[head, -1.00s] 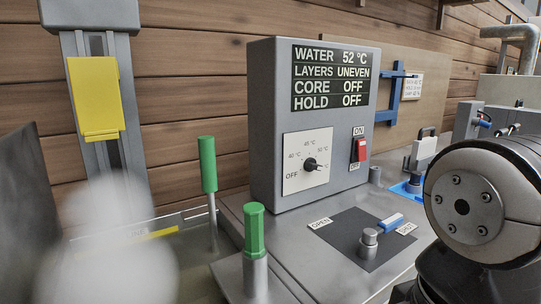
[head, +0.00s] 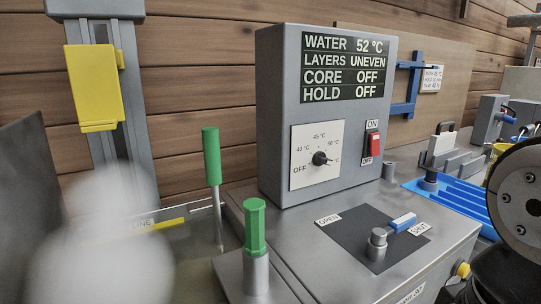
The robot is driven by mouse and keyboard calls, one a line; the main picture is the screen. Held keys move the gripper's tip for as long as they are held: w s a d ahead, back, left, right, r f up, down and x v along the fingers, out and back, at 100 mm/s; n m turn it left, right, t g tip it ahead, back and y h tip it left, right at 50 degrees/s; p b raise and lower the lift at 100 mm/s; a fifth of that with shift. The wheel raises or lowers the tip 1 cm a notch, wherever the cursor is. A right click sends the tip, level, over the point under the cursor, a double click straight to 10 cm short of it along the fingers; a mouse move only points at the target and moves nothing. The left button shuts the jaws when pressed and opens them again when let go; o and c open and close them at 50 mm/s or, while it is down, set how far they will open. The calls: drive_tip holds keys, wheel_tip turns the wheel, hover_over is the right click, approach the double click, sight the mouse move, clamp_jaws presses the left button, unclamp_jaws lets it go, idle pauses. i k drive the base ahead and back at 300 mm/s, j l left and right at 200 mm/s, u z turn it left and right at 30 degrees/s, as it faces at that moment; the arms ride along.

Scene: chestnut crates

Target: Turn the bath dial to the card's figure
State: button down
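The bath dial is a small black knob (head: 321,158) on a white plate (head: 304,172) on the front of the grey control box (head: 277,150). Its plate reads OFF, 40, 45 and 50 °C, plus a further °C label partly covered by the knob. The knob's pointer seems to face right, toward that covered label. The display (head: 343,68) reads WATER 52 °C, LAYERS UNEVEN, CORE OFF, HOLD OFF. A white card (head: 432,78) hangs on the tan board at the right; its print is too small to read surely. My gripper is not in view; only a link of my arm shows at the right edge.
A red switch (head: 372,145) sits right of the dial. Below is a blue-handled lever (head: 402,222) on a black OPEN/SHUT plate. Green-handled posts (head: 256,232) (head: 212,157) stand at the left front. A blue rack (head: 457,193) lies right. Blurred pale shapes cover the lower left.

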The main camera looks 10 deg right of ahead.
sight(320, 158)
drive_tip(key=i+l, duration=0.1)
drive_tip(key=l, duration=0.35)
drive_tip(key=i+l+z, duration=0.1)
drive_tip(key=l, duration=0.35)
drive_tip(key=i+l, duration=0.1)
drive_tip(key=l, duration=0.3)
drive_tip(key=i+l, duration=0.15)
drive_tip(key=l, duration=0.3)
drive_tip(key=i+l+z, duration=0.1)
drive_tip(key=l, duration=0.3)
drive_tip(key=i+l, duration=0.15)
drive_tip(key=l, duration=0.3)
drive_tip(key=i+l+z, duration=0.1)
drive_tip(key=l, duration=0.3)
drive_tip(key=u, duration=1.7)
